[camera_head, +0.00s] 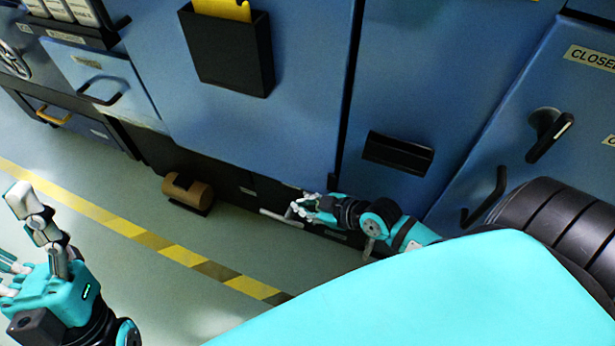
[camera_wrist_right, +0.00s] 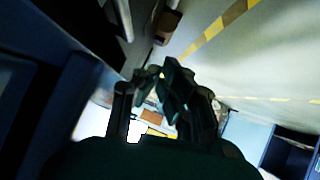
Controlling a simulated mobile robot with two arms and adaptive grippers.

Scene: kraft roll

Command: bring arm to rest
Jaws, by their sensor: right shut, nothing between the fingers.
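My right gripper (camera_head: 305,207) is shut and empty, low in front of the base of the blue cabinets in the head view. Its dark fingers also show close together in the right wrist view (camera_wrist_right: 160,78). My left gripper (camera_head: 15,235) is at the lower left of the head view, with its fingers spread wide and nothing between them. A brown kraft roll (camera_head: 190,190) sits in a black holder near the floor, left of my right gripper and apart from it. The roll also appears at the top of the wrist view (camera_wrist_right: 168,22).
Blue cabinets (camera_head: 300,90) stand close behind my right arm, with a black pocket (camera_head: 228,55), a black pull (camera_head: 398,153) and a lever handle (camera_head: 548,132). A yellow and grey stripe (camera_head: 140,236) crosses the open floor. A drawer (camera_head: 105,85) is at the left.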

